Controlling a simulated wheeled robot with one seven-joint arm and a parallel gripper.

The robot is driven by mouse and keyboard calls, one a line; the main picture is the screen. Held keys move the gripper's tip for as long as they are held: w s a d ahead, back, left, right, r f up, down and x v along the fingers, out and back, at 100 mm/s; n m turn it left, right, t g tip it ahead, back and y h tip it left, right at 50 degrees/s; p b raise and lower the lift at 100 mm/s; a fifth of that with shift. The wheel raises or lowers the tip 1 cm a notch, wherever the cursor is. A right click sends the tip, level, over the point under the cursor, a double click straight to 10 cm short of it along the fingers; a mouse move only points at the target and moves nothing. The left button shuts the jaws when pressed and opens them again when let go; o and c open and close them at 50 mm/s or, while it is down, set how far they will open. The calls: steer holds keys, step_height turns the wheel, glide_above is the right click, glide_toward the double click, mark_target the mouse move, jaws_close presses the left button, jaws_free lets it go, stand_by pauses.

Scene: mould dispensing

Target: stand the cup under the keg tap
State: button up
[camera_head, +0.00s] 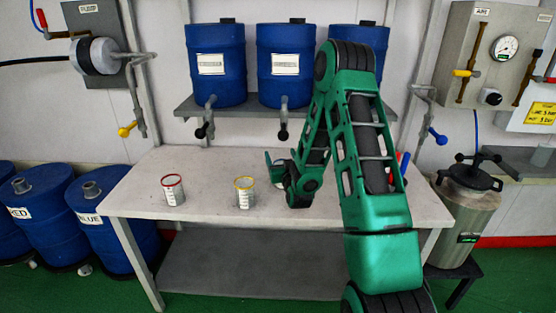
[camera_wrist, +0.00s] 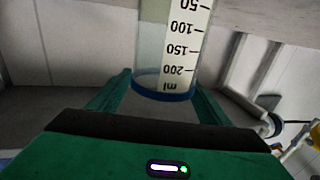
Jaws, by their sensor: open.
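A clear graduated cup with a blue rim (camera_wrist: 165,88) fills the top middle of the wrist view, its scale upside down there. My gripper (camera_wrist: 162,80) is open, with one green finger on each side of the cup. I cannot tell whether the fingers touch it. In the head view my gripper is low over the table, and my arm hides most of this cup. Blue kegs (camera_head: 216,85), (camera_head: 284,85), (camera_head: 357,40) stand on a wall shelf. Two black-handled taps (camera_head: 204,117), (camera_head: 284,118) hang below it; my arm hides any third tap.
A red-rimmed cup (camera_head: 173,190) and a yellow-rimmed cup (camera_head: 244,193) stand upright on the table (camera_head: 130,195), left of my gripper. A metal pot (camera_head: 468,220) stands right of the table. Blue drums (camera_head: 110,225) stand at left. The table's left end is clear.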

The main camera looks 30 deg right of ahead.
steer(key=s+a+r+m+g+y, duration=0.1)
steer(key=s+g, duration=0.4)
steer(key=s, duration=1.1)
steer(key=s+a+r+g+y, duration=0.3)
steer(key=s+a+r+g, duration=0.2)
steer(key=s, duration=1.1)
steer(key=s+a+r+m+g+y, duration=0.1)
steer(key=s+a+r+g, duration=0.3)
steer(key=s, duration=1.2)
steer(key=g+y, duration=0.1)
steer(key=g, duration=0.2)
steer(key=shift+s+m, duration=0.15)
steer(key=shift+m, duration=0.15)
